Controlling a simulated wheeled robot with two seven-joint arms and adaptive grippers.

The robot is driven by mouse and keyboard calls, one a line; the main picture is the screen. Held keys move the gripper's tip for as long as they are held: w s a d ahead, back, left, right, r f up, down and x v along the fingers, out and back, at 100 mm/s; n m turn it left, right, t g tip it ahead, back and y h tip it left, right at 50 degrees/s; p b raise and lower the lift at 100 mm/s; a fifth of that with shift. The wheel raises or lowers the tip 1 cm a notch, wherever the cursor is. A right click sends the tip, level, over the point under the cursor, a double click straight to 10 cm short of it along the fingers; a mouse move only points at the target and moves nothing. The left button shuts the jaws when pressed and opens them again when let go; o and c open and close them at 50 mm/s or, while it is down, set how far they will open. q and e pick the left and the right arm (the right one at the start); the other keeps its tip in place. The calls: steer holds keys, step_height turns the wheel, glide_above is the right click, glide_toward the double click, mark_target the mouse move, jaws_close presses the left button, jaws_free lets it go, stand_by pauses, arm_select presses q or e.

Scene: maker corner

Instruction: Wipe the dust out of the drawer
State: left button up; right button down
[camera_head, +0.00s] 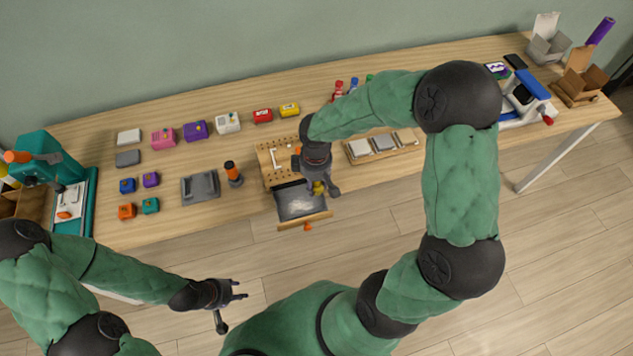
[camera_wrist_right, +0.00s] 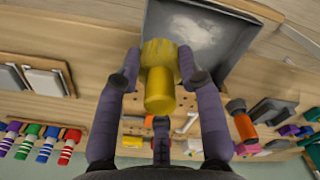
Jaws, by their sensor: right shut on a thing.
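The drawer (camera_head: 305,220) is pulled out from the front of the workbench, with a dark grey inside. In the right wrist view the drawer (camera_wrist_right: 240,70) shows a pale dust patch (camera_wrist_right: 195,28) on its floor. My right gripper (camera_head: 325,190) is over the right side of the drawer. It is shut on a yellow tool (camera_wrist_right: 160,92) with a round handle and a wider head, which also shows in the head view (camera_head: 318,187). I cannot tell whether the tool touches the drawer. My left gripper (camera_head: 232,308) is open and empty, in front of the bench and away from the drawer.
A pegboard-like panel (camera_head: 268,160) lies behind the drawer. A tray (camera_head: 354,155) with grey blocks lies to its right. An orange-topped tool (camera_head: 232,172) and a grey tray (camera_head: 200,188) stand to its left. Several coloured boxes line the back. Floor in front is clear.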

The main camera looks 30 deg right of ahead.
steer(key=shift+f, duration=0.1)
steer(key=shift+a, duration=0.1)
steer(key=shift+r+p, duration=1.25)
steer(key=shift+r, duration=0.35)
steer(key=shift+f, duration=0.1)
